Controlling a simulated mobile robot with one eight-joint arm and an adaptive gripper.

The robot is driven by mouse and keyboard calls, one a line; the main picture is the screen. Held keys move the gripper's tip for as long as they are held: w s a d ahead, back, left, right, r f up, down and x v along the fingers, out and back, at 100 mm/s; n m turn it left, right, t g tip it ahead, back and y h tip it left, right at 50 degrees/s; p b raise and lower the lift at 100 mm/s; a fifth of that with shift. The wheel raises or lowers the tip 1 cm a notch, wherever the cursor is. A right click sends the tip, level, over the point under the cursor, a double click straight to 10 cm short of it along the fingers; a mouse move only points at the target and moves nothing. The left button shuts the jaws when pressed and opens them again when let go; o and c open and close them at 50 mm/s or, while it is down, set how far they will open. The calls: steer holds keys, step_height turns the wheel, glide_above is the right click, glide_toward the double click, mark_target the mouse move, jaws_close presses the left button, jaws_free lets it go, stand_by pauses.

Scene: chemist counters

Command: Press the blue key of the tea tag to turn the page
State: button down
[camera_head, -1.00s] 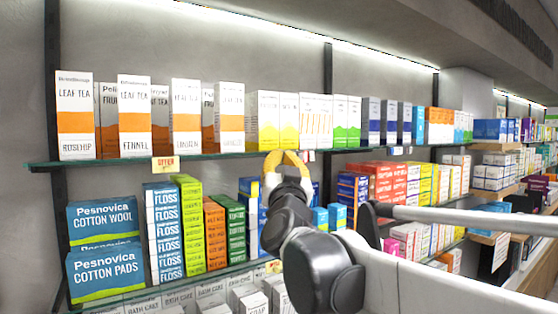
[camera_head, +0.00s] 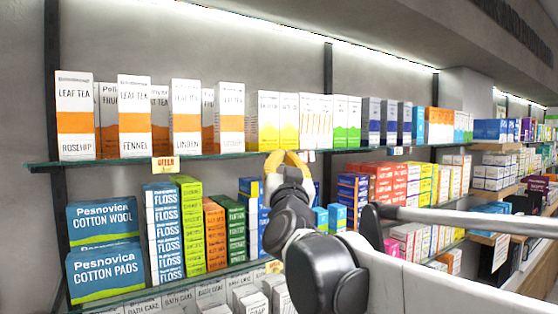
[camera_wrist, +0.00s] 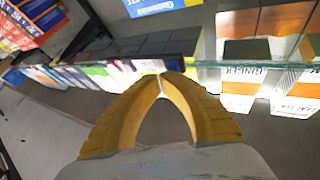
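My gripper (camera_head: 286,155) is at the glass shelf's front edge, below the yellow-banded boxes. Its two yellow fingers arch together and their tips meet, with nothing seen between them. The wrist view, which looks upside down, also shows the closed tips (camera_wrist: 160,77) near the shelf edge. A small white tag (camera_head: 309,156) hangs on the edge just right of the tips. A yellow and red offer tag (camera_head: 165,164) hangs farther left, under the leaf tea boxes (camera_head: 134,117). I cannot make out a blue key on any tag. Whether the tips touch a tag is unclear.
The glass shelf (camera_head: 110,162) runs across the picture with boxes close to its front. Below stand cotton wool packs (camera_head: 102,221), floss boxes (camera_head: 164,233) and several coloured boxes. A ginger tea box (camera_wrist: 241,88) shows in the wrist view. Free space lies in front of the shelf.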

steer(key=shift+s+d, duration=0.25)
steer(key=shift+s, duration=0.1)
steer(key=shift+s+d+p, duration=0.2)
steer(key=shift+s+d, duration=0.5)
steer(key=shift+s, duration=0.35)
steer(key=shift+s+d+p, duration=0.2)
steer(key=shift+s+d, duration=0.5)
steer(key=shift+s, duration=0.35)
steer(key=s+d+f+n+g+y+b, duration=0.1)
steer(key=s+d+f+g+b, duration=0.15)
steer(key=f+b, duration=0.8)
steer(key=s+d+f+n+g+b, duration=0.1)
steer(key=s+f+g+b, duration=0.25)
steer(key=f, duration=1.45)
steer(key=s+d+f+n+g+y+b, duration=0.1)
steer(key=s+d+f+n+g+b, duration=0.15)
steer(key=f+b, duration=0.9)
steer(key=s+d+f+m+g+h+b, duration=0.1)
steer(key=s+f, duration=0.5)
steer(key=f, duration=0.7)
steer(key=s+d+f+m+g+h+b, duration=0.1)
steer(key=s+d+f+g+b, duration=0.2)
steer(key=f, duration=1)
steer(key=s+d+f+m+g+h+b, duration=0.1)
steer(key=s+d+f+g+b, duration=0.2)
steer(key=f, duration=1)
steer(key=s+d+b, duration=0.3)
steer(key=s+b, duration=0.2)
steer(key=shift+s+d+f+h+b, duration=0.15)
steer(key=shift+s+f+h+b, duration=0.15)
